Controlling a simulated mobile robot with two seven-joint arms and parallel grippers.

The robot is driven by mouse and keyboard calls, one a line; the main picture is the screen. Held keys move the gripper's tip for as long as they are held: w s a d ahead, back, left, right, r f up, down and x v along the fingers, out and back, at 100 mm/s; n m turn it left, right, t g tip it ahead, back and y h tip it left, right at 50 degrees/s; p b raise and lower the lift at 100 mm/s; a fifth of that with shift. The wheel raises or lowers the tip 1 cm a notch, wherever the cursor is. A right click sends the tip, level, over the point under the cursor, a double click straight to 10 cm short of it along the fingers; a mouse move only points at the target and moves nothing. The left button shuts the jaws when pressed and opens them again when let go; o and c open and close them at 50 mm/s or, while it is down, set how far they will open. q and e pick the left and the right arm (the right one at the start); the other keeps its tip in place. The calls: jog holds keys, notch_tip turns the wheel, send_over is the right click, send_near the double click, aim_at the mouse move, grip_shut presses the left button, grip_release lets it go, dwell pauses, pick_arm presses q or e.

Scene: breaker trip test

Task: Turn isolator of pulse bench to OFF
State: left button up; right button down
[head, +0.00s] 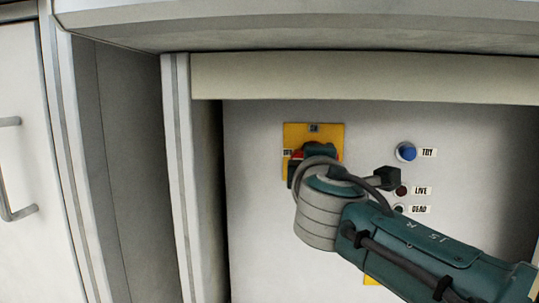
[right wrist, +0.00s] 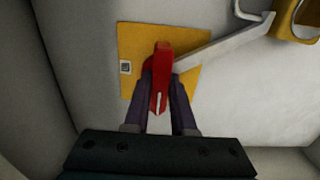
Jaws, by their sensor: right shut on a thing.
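The isolator's yellow plate (head: 332,131) is on the pale panel inside the recess, with small labels at its top and left edges that are too small to read surely. Its red handle (right wrist: 161,65) has a white line and runs up and down in the right wrist view. My right gripper (right wrist: 161,88) is shut on the red handle, with a dark finger on each side. In the head view the gripper (head: 312,158) covers most of the handle; only a little red shows. My left gripper is not in view.
Right of the isolator are a blue TRY button (head: 406,152), a dark red LIVE lamp (head: 401,190) and a DEAD lamp (head: 399,208), partly behind my arm. A grey bar (right wrist: 225,42) leads to a yellow part (right wrist: 290,22). Recess walls and an overhang enclose the panel.

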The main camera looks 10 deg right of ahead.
dwell(0.4)
jog(key=c, duration=0.7)
grip_release()
jog(key=shift+c, duration=0.2)
jog(key=shift+s+a+r+p, duration=0.1)
jog(key=shift+s+a+p, duration=0.05)
jog(key=shift+s+p, duration=0.35)
jog(key=p+v, duration=0.4)
jog(key=v, duration=0.5)
